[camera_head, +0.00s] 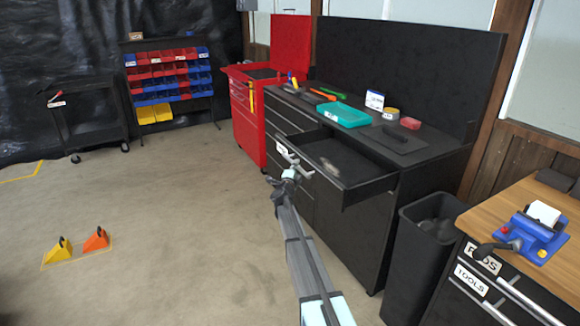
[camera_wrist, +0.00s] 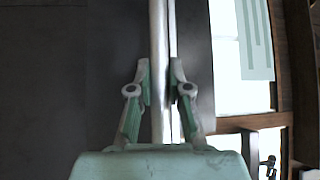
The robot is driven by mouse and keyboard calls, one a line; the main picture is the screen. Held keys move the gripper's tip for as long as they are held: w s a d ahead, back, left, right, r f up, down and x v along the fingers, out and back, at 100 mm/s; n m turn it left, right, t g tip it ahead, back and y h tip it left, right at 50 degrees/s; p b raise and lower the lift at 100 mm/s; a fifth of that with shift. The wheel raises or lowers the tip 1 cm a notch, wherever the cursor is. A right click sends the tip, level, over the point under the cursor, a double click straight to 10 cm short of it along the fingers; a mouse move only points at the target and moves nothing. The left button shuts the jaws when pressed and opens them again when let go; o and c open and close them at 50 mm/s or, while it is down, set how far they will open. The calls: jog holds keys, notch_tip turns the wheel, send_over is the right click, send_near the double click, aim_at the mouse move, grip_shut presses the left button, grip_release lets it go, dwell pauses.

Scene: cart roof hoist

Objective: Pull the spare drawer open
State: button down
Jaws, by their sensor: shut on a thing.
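The drawer (camera_head: 348,163) is at the top of the black workbench in the head view. It stands pulled well out, and its inside looks mostly empty. Its front bears a white label, too small to read. My gripper (camera_head: 290,170) is at the drawer's front, at the handle. In the wrist view my gripper (camera_wrist: 160,75) has a finger on each side of the pale bar handle (camera_wrist: 158,25) and is shut on it. The dark drawer front lies behind the bar. The grip hides part of the handle in the head view.
The bench top holds a teal tray (camera_head: 343,115), a red block (camera_head: 410,123) and tape (camera_head: 391,114). A black bin (camera_head: 428,235) stands right of the bench, before a wood-topped cabinet (camera_head: 520,195) with a blue vise (camera_head: 535,233). Open floor lies left, with wedges (camera_head: 96,239).

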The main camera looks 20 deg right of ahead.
jog(key=c, duration=1.1)
grip_release()
jog(key=v, duration=1.2)
